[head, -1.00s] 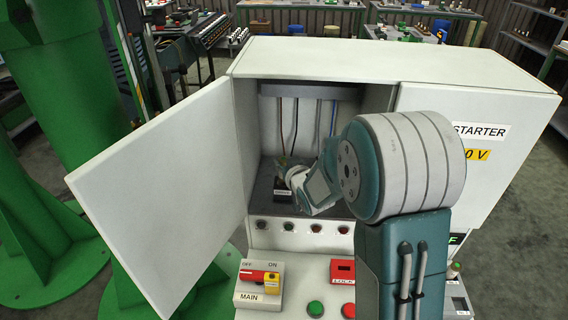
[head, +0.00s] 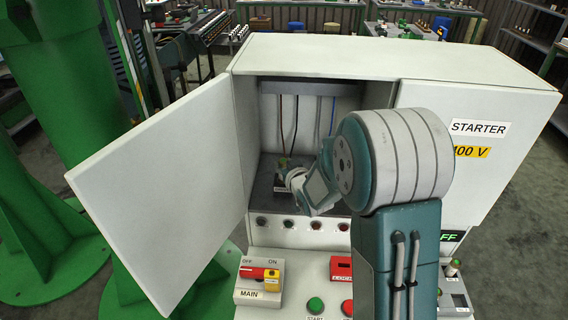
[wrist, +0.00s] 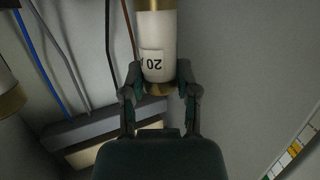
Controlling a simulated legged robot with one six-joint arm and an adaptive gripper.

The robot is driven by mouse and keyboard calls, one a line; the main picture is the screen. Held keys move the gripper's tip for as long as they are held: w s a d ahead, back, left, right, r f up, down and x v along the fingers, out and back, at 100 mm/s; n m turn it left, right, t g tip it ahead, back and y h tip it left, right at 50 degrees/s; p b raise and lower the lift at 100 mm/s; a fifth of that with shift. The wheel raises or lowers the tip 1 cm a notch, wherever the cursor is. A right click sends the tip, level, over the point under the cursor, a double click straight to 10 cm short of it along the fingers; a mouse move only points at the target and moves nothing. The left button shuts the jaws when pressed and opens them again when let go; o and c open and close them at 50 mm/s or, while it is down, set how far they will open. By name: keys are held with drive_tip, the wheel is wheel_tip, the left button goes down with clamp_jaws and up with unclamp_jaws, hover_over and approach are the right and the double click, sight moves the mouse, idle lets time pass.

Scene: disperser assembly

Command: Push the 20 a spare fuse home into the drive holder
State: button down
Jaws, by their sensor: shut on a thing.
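The 20 A spare fuse (wrist: 155,30) is a white cylinder with brass end caps and a "20" label, seen in the wrist view. My gripper (wrist: 160,78) is shut on it near its lower brass cap. The fuse's upper end runs out of the wrist view. In the head view my gripper (head: 285,168) is inside the open cabinet, low and near its middle. A small dark label (head: 281,190) shows just below it, partly covered and unreadable. The drive holder's contacts are hidden, so I cannot tell how deep the fuse sits.
The cabinet's door (head: 155,185) stands open to the left. Another white and brass cylinder (wrist: 8,90) is at the wrist view's left edge. A MAIN switch (head: 260,278) and buttons are in front.

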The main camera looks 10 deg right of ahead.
drive_tip(key=shift+f, duration=0.9)
drive_tip(key=shift+c, duration=1.4)
unclamp_jaws()
drive_tip(key=shift+s, duration=0.1)
drive_tip(key=v, duration=1.1)
drive_tip(key=shift+s, duration=0.35)
